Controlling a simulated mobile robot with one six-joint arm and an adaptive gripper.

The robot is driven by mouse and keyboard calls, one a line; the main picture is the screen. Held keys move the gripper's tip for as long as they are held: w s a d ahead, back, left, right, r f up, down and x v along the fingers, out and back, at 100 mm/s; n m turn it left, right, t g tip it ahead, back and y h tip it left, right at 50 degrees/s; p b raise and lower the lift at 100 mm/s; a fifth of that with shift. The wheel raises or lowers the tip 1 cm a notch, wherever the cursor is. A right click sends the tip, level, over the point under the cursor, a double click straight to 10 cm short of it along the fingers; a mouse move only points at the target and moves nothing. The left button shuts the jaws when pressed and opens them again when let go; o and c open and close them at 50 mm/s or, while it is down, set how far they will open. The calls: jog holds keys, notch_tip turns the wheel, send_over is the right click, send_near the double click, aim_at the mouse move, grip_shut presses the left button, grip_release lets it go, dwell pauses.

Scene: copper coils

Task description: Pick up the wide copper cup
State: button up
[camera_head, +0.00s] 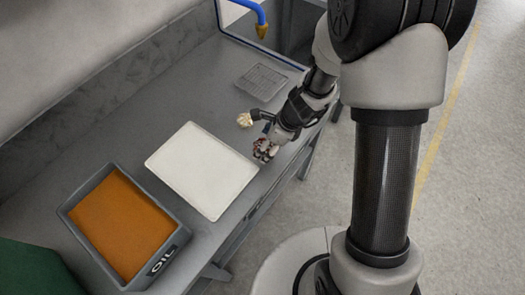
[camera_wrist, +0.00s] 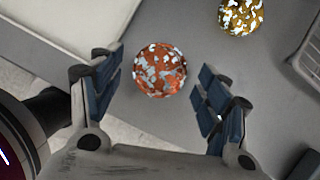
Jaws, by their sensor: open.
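In the wrist view a round copper-orange piece with pale, shiny patches (camera_wrist: 160,70) lies on the grey bench, seen from above. It looks like the copper cup, but its height and hollow are hard to tell. My gripper (camera_wrist: 159,80) is open, with blue-padded fingers on both sides of the copper piece. Gaps show between it and both fingers in this view. In the head view my gripper (camera_head: 264,147) is low over the bench near its front edge. The copper piece there is hard to separate from the fingers.
A gold-coloured piece (camera_wrist: 241,14) lies close by, also in the head view (camera_head: 245,119). A grey wire basket (camera_head: 262,81) is at the back.

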jog(key=shift+w+a+f, duration=0.1)
jog(key=shift+a+f, duration=0.15)
jog(key=shift+f, duration=0.45)
jog(key=shift+r, duration=0.1)
jog(key=shift+c, duration=0.2)
jog(key=c, duration=1.1)
